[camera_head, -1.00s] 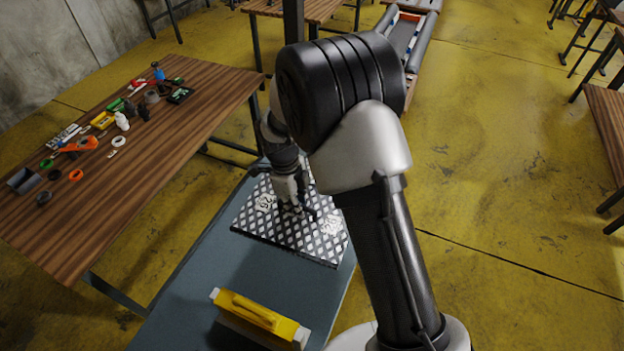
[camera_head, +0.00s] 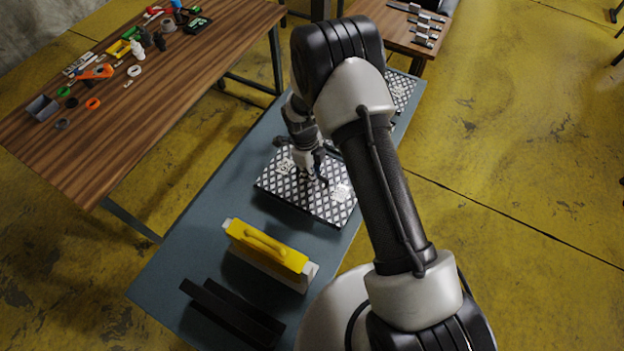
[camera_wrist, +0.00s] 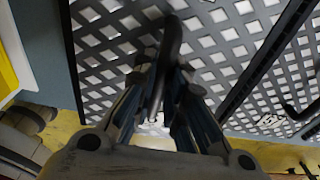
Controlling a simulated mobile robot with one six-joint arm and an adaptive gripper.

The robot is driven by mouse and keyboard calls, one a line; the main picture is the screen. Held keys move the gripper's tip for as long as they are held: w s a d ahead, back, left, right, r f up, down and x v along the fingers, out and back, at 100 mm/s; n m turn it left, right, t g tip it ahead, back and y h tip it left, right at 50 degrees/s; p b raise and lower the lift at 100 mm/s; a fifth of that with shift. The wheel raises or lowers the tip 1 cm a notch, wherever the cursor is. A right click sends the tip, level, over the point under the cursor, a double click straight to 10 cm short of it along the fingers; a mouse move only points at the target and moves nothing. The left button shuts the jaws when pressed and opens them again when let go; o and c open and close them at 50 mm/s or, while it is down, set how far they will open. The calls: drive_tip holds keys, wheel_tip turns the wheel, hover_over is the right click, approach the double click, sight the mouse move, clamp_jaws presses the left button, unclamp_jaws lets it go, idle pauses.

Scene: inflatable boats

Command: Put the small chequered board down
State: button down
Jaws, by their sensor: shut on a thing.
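The small chequered board (camera_head: 335,205) is black with pale diamonds. In the head view it is under my gripper (camera_head: 312,172), over the blue-grey table (camera_head: 190,225). My gripper is shut on a dark part near the board's middle, seen in the wrist view between the fingers (camera_wrist: 165,80). The chequered surface (camera_wrist: 105,40) fills much of the wrist view. A dark shadow lies beside the board's near edge; I cannot tell whether the board touches the table.
A second chequered board (camera_head: 402,88) lies farther back, partly behind my arm. A yellow-handled tool (camera_head: 268,248) and dark bars (camera_head: 232,312) lie nearer. A wooden table (camera_head: 150,110) with small parts stands left.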

drive_tip(key=shift+f, duration=1.9)
drive_tip(key=shift+b, duration=0.3)
drive_tip(key=shift+f, duration=0.15)
drive_tip(key=c, duration=1.6)
unclamp_jaws()
drive_tip(key=shift+c, duration=0.2)
